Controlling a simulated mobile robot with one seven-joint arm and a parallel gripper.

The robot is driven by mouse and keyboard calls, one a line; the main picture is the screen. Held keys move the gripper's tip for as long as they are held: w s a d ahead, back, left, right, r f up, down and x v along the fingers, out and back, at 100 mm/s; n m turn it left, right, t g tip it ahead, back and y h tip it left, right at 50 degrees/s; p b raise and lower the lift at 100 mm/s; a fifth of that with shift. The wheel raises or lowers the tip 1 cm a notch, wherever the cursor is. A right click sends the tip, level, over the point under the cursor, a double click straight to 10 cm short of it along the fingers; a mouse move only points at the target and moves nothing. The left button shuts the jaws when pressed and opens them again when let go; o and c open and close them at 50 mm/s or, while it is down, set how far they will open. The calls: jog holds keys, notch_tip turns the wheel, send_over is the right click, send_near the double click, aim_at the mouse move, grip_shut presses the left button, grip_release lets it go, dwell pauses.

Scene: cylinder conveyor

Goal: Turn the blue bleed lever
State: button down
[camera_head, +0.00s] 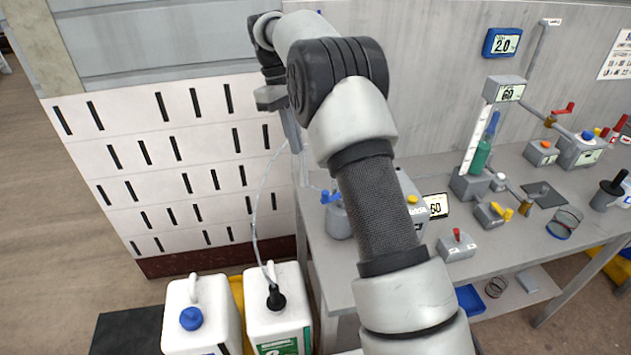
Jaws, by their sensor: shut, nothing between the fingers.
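The blue bleed lever (331,196) sits on top of a small grey cylindrical body (339,222) at the left end of the bench. My arm passes in front of the bench just right of it. My gripper (296,148) points down above and to the left of the lever, apart from it in the picture. Its fingers are together with nothing between them. The lever looks unobstructed from this view, though it is small.
White jugs (203,318) stand on the floor below left. A thin clear tube (257,205) hangs near my gripper. A slotted white panel (190,165) is behind.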

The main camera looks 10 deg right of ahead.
jog(key=s+d+f, duration=0.4)
jog(key=s+f, duration=0.1)
jog(key=f, duration=0.4)
jog(key=shift+f, duration=0.3)
